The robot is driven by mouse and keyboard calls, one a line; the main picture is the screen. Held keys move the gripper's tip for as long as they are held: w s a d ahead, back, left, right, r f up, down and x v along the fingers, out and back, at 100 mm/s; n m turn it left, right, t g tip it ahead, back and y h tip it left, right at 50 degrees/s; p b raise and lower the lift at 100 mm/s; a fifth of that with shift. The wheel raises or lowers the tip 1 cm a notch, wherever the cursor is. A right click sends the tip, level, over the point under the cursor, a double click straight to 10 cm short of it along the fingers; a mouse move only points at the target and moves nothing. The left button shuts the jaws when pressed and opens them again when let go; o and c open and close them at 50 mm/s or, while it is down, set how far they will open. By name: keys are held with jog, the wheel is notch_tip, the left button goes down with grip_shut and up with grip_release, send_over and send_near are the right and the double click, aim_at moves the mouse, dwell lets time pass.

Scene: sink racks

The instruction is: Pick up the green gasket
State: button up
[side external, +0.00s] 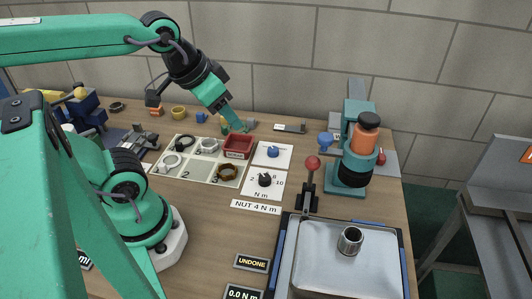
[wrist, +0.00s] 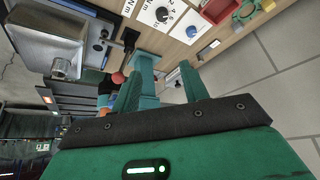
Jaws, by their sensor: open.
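A small green thing (side external: 224,126), which may be the green gasket, stands behind the red tray in the side view, beside my fingertips. A green, ring-like shape (wrist: 246,12) shows at the top right edge of the wrist view, partly cut off; I cannot tell its full form. My gripper (side external: 240,127) hangs tilted above the back of the table near the red tray. In the wrist view my gripper (wrist: 153,80) has its two fingers spread with nothing held between them. The green shape lies outside the gap between the fingers.
The red tray (side external: 238,147) sits on a pale sectioned mat (side external: 198,180) with several rings. Dial cards (side external: 272,154) lie to its right. A teal press with an orange cylinder (side external: 364,140) and a red-knobbed lever (side external: 311,170) stand farther right. A metal tray (side external: 325,272) is in front.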

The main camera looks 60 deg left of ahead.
jog(key=shift+o, duration=0.2)
dwell(0.3)
jog(key=g, duration=0.5)
send_over(223, 126)
jog(key=shift+n, duration=0.3)
jog(key=f, duration=1.5)
jog(key=shift+d+f, duration=0.35)
jog(key=shift+s+a+f+g, duration=0.1)
jog(key=shift+a+f+g, duration=0.2)
jog(key=shift+a+f, duration=0.1)
jog(key=shift+d+f, duration=0.1)
jog(key=shift+f, duration=1.15)
jog(key=shift+f, duration=0.1)
